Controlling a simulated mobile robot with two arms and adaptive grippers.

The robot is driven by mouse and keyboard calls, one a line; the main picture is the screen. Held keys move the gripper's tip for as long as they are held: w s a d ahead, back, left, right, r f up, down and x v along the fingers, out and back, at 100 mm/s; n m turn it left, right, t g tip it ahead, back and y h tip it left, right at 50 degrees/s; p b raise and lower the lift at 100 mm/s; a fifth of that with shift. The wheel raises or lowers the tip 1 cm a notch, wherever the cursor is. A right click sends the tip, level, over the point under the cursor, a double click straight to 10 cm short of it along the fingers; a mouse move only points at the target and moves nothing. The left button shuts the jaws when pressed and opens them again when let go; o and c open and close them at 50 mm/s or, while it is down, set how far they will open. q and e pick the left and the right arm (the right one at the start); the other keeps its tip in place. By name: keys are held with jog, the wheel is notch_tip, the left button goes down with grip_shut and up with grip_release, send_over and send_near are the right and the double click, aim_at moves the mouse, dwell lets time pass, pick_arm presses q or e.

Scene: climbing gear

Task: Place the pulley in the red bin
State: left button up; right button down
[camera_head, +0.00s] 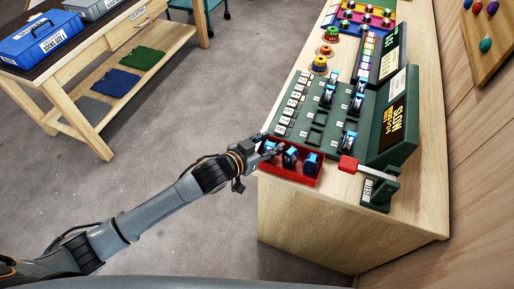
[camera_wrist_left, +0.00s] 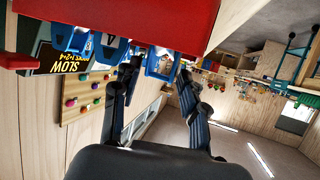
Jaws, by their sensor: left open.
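The red bin (camera_head: 288,175) sits at the near end of the wooden counter, with several blue pulleys in it, such as one at its right end (camera_head: 312,160). My left gripper (camera_head: 268,145) is open at the bin's left end, close to a blue pulley there. In the left wrist view the red bin (camera_wrist_left: 150,15) fills the top and my open left gripper (camera_wrist_left: 157,78) has its fingers on either side of a blue pulley (camera_wrist_left: 160,64). Whether they touch it, I cannot tell. My right gripper is out of view.
A green board (camera_head: 318,125) behind the bin carries more blue pulleys (camera_head: 349,140). A red-tipped lever (camera_head: 348,163) and a dark "SLOW" display (camera_head: 397,120) stand to the right. A bench (camera_head: 75,65) with a blue case is far left; the floor between is clear.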

pick_arm(q)
jog(key=b+v, duration=0.1)
jog(key=v, duration=1)
jog(key=shift+s+a, duration=0.2)
jog(key=shift+s, duration=0.05)
jog(key=w+a+f+n+y, duration=0.15)
jog(key=a+f, duration=0.35)
jog(key=f, duration=0.5)
jog(key=w+a+f+n+y, duration=0.1)
jog(key=w+a+f+y, duration=0.15)
jog(key=a+f, duration=0.45)
jog(key=s+a+f+n+g+y, duration=0.1)
jog(key=s+a+f+y, duration=0.15)
jog(key=f, duration=0.55)
jog(key=s+a+f+n+g+y, duration=0.1)
jog(key=s+f+g, duration=0.1)
jog(key=s+f, duration=0.35)
jog(key=s+a+f+g, duration=0.2)
jog(key=s+f, duration=0.9)
jog(key=f, duration=0.2)
jog(key=s+f+g, duration=0.2)
jog(key=s+f, duration=0.2)
jog(key=s, duration=0.7)
jog(key=s+d+f+g+y, duration=0.1)
jog(key=s+f, duration=0.3)
jog(key=s, duration=0.6)
jog(key=shift+s+n+g, duration=0.4)
jog(key=shift+n+g, duration=0.05)
jog(key=shift+g, duration=0.35)
